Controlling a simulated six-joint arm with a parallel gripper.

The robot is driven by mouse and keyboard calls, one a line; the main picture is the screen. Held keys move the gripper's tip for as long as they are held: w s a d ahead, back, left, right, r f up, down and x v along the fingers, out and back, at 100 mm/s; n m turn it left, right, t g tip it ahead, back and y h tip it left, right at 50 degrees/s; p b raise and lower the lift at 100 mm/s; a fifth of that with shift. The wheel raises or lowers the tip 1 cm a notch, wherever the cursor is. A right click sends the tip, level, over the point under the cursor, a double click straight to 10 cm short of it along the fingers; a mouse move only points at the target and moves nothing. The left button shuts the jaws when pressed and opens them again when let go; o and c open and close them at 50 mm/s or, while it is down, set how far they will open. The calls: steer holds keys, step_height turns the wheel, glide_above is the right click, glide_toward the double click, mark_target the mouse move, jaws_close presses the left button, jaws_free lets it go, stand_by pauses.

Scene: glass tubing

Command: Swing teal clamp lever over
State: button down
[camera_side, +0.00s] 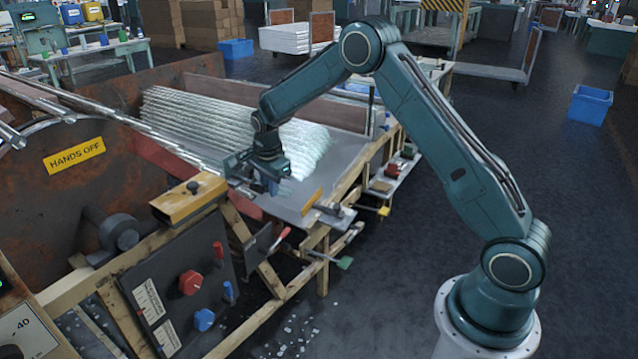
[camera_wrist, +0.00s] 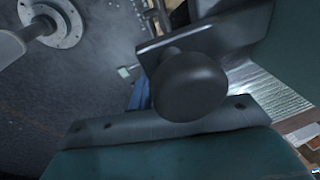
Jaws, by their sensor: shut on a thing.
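My gripper (camera_side: 272,186) is over the near edge of the grey bench, pointing down. In the wrist view, its two grey jaws are shut on a dark round knob (camera_wrist: 190,87). What the knob is fixed to is hidden behind it. A lever with a teal-green end (camera_side: 344,262) sticks out low on the right side of the wooden frame, apart from my gripper. A small pale green end, seemingly the same lever, shows in the wrist view (camera_wrist: 123,72), beyond the jaws.
A red-handled lever (camera_side: 284,235) and a yellow-ended lever (camera_side: 383,211) are near the bench front. Stacked glass tubes (camera_side: 225,125) lie behind my gripper. A yellow block (camera_side: 188,198) stands to its left.

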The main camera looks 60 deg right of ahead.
steer(key=c, duration=1.3)
jaws_free()
steer(key=shift+c, duration=0.2)
steer(key=shift+r, duration=0.1)
steer(key=v, duration=1.3)
steer(key=shift+r, duration=0.35)
steer(key=shift+s, duration=0.15)
